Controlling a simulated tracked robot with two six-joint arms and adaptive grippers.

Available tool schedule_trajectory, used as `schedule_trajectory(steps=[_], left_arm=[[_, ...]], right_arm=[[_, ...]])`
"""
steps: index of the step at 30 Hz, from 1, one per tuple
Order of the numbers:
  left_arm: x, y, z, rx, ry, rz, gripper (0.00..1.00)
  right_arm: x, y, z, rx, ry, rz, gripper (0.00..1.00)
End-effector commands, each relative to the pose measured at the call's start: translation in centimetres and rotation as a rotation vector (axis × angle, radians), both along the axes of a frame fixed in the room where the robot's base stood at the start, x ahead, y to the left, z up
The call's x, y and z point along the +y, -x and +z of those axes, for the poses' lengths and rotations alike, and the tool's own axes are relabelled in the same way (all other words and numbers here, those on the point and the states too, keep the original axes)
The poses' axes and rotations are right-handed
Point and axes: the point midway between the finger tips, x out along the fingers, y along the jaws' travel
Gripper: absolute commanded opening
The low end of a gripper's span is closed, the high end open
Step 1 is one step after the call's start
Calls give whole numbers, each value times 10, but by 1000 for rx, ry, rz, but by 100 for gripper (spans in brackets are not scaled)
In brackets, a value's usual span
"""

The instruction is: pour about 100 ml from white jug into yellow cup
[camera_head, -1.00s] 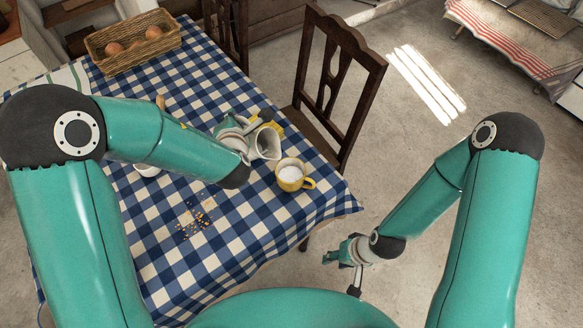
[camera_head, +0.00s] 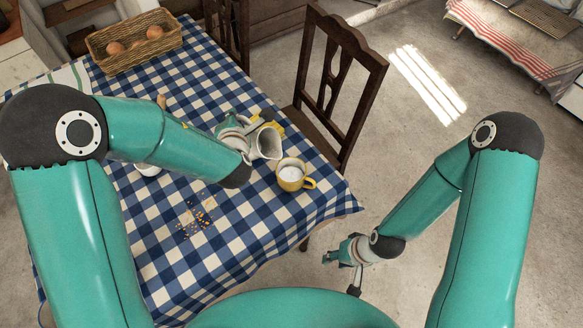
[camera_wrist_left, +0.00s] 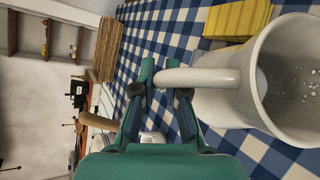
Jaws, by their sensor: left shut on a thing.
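The white jug (camera_head: 267,143) is held just above and behind the yellow cup (camera_head: 290,178), tilted with its mouth toward the cup. My left gripper (camera_head: 243,127) is shut on the jug's handle; in the left wrist view the fingers (camera_wrist_left: 162,80) close around the handle of the jug (camera_wrist_left: 222,103). Pale specks show inside the jug there; its liquid level cannot be told. The yellow cup stands upright on the table with white contents near its rim, handle to the right. My right gripper (camera_head: 341,271) is open and empty, off the table's right side.
A blue-and-white checked cloth covers the table (camera_head: 240,225). A yellow folded cloth or sponge (camera_wrist_left: 238,20) lies behind the jug. Crumbs (camera_head: 195,219) lie in front. A wicker basket (camera_head: 133,61) with brown eggs is at the far left. A wooden chair (camera_head: 335,75) stands behind.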

Motion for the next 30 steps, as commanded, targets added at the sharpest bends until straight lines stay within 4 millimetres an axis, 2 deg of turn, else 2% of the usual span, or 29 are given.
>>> schedule_trajectory(steps=[19,27,30], left_arm=[[1,-2,3,7,21,0,0],[9,-5,7,73,143,2,0],[13,-7,1,111,209,1,0]], right_arm=[[0,0,2,0,0,0,40],[0,0,6,0,0,0,40],[0,0,-1,0,0,0,40]])
